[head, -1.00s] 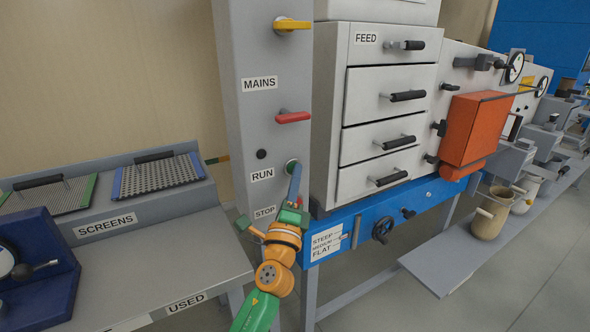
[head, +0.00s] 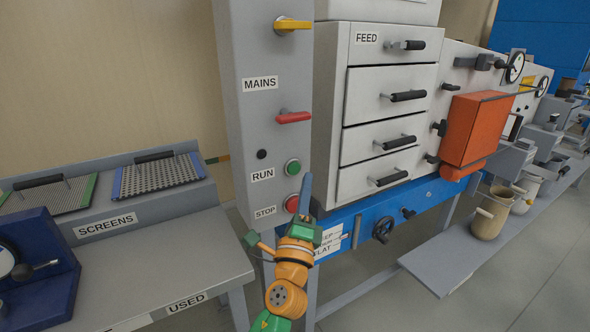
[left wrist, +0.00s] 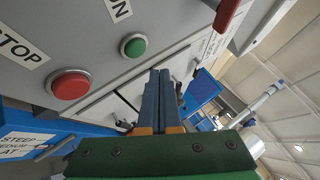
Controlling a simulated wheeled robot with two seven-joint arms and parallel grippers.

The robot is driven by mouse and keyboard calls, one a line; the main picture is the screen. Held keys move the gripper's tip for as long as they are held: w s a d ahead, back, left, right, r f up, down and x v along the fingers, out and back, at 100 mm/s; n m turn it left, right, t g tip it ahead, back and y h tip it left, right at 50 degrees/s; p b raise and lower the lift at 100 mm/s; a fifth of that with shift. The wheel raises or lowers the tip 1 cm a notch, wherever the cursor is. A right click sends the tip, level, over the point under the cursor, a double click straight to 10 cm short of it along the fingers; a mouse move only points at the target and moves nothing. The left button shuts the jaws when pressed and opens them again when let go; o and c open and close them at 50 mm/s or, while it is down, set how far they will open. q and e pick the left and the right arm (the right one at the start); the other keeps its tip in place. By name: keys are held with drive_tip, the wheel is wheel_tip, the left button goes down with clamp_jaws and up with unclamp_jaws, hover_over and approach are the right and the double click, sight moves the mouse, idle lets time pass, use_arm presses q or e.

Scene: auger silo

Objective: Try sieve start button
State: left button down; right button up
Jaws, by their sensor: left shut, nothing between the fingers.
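The green start button (head: 293,167) sits beside the RUN label on the grey control column (head: 262,55), and it also shows in the left wrist view (left wrist: 133,46). The red button (head: 292,203) sits below it beside the STOP label, and it also shows in the left wrist view (left wrist: 69,84). My left gripper (head: 306,180) is shut and empty. In the left wrist view the fingers (left wrist: 160,82) lie together. My right gripper is not in view.
A red lever (head: 293,117) and a yellow lever (head: 292,25) stick out of the column above the buttons. A grey drawer cabinet (head: 385,75) stands to the right on a blue frame (head: 350,212). A bench with screens (head: 158,175) is at left.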

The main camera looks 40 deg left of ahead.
use_arm(q)
drive_tip(key=shift+s+d, duration=0.25)
drive_tip(key=shift+d, duration=0.35)
drive_tip(key=shift+s+d, duration=0.25)
drive_tip(key=shift+d, duration=0.3)
drive_tip(key=w+d+f+n+g+h, duration=0.1)
drive_tip(key=w+d+f+g+h, duration=0.15)
drive_tip(key=f, duration=0.75)
drive_tip(key=w+d+f+g+h, duration=0.1)
drive_tip(key=f+g+h, duration=0.15)
drive_tip(key=f, duration=0.65)
drive_tip(key=s+d+f+n+g+h, duration=0.1)
drive_tip(key=s+d+f+g+h, duration=0.15)
drive_tip(key=f, duration=0.55)
drive_tip(key=s+d+f+n+g+h, duration=0.1)
drive_tip(key=s+f+n, duration=0.15)
drive_tip(key=f, duration=0.65)
drive_tip(key=s+d+f+n+g+h, duration=0.2)
drive_tip(key=s+f+n+g, duration=0.15)
drive_tip(key=s+f, duration=0.9)
drive_tip(key=s+f+n+g, duration=0.3)
drive_tip(key=s+f, duration=0.2)
drive_tip(key=s, duration=0.6)
drive_tip(key=s+f+n+g, duration=0.2)
drive_tip(key=s+f+g, duration=0.2)
drive_tip(key=s, duration=0.8)
drive_tip(key=shift+s+f+n, duration=0.3)
drive_tip(key=shift+f+n, duration=0.1)
drive_tip(key=shift+f, duration=0.2)
